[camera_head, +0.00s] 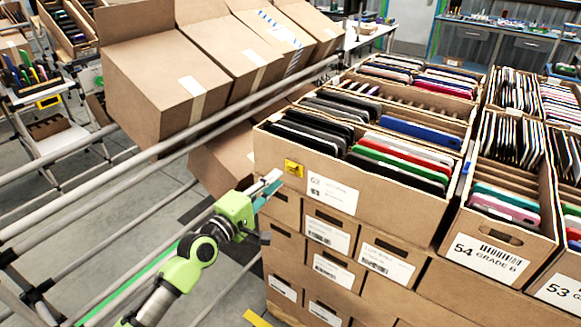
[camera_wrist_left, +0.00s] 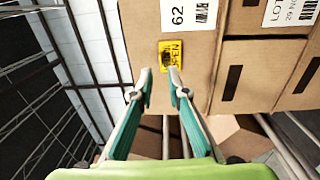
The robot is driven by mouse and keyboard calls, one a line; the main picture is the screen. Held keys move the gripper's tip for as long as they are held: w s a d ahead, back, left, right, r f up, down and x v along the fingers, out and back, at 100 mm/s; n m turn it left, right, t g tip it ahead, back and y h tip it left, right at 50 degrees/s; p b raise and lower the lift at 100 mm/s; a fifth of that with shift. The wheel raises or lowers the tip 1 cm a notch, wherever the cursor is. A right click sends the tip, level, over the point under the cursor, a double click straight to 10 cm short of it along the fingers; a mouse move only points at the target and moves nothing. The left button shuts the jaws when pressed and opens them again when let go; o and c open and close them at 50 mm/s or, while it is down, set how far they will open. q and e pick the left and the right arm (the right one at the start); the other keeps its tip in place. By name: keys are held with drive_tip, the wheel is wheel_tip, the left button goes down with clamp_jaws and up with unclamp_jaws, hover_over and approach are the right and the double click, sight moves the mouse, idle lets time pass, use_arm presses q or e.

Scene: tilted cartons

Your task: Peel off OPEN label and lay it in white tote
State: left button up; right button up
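The yellow OPEN label (camera_head: 294,168) is stuck on the front of a large cardboard carton (camera_head: 372,211), near its left corner. In the left wrist view the label (camera_wrist_left: 171,54) lies flat below a white "62" sticker, its lettering sideways. My left gripper (camera_head: 270,182) is just left of and below the label in the head view. In the left wrist view its two teal fingers (camera_wrist_left: 161,76) are apart with nothing between them, the tips just short of the label. My right gripper is not in view. I cannot make out a white tote.
The carton holds several upright phones or tablets and rests on stacked brown boxes (camera_head: 331,232). A carton marked 54 (camera_head: 489,257) stands to its right.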

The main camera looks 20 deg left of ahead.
sight(291, 167)
use_arm(q)
drive_tip(key=shift+b+x, duration=0.6)
drive_tip(key=shift+x, duration=2.5)
drive_tip(key=shift+f, duration=0.1)
clamp_jaws()
drive_tip(key=shift+s+a, duration=0.1)
drive_tip(key=shift+s, duration=0.05)
drive_tip(key=shift+p+v, duration=0.4)
drive_tip(key=shift+v, duration=0.8)
drive_tip(key=shift+p+v, duration=0.4)
drive_tip(key=shift+v, duration=2.25)
